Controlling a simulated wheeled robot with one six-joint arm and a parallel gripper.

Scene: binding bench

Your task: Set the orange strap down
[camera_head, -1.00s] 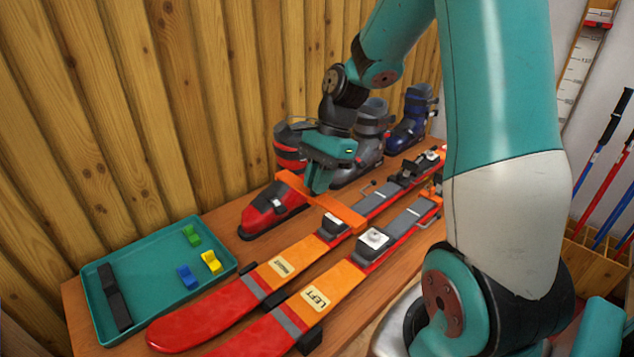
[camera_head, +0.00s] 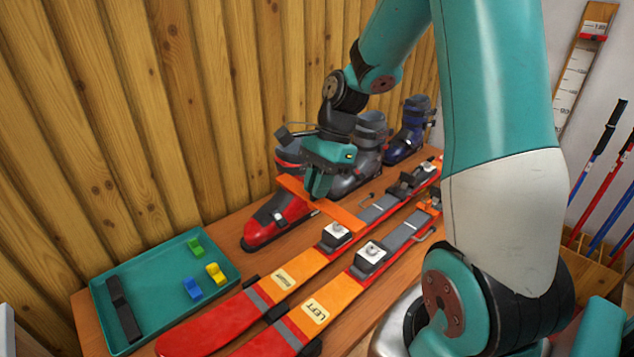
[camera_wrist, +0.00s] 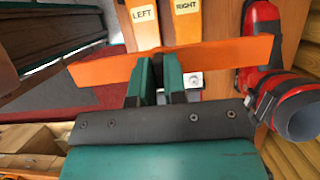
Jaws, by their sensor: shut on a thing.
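The orange strap (camera_head: 341,215) is a flat band held in my gripper (camera_head: 318,190). In the head view it slants across, with one end over the red boot and the other near the far ski. In the wrist view the strap (camera_wrist: 215,55) runs nearly level across the picture, and the shut fingers (camera_wrist: 160,75) grip it near its middle. It hides parts of the skis below it. I cannot tell whether the strap touches anything beneath. The two orange-red skis (camera_head: 262,339) lie side by side on the bench, one marked LEFT.
A teal tray (camera_head: 150,268) at the bench's left end holds a black strip (camera_head: 124,308) and small green, blue and yellow blocks. A red boot (camera_head: 273,222), a grey boot (camera_head: 367,160) and a blue boot (camera_head: 408,135) stand along the wall. Ski poles (camera_head: 605,160) stand at right.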

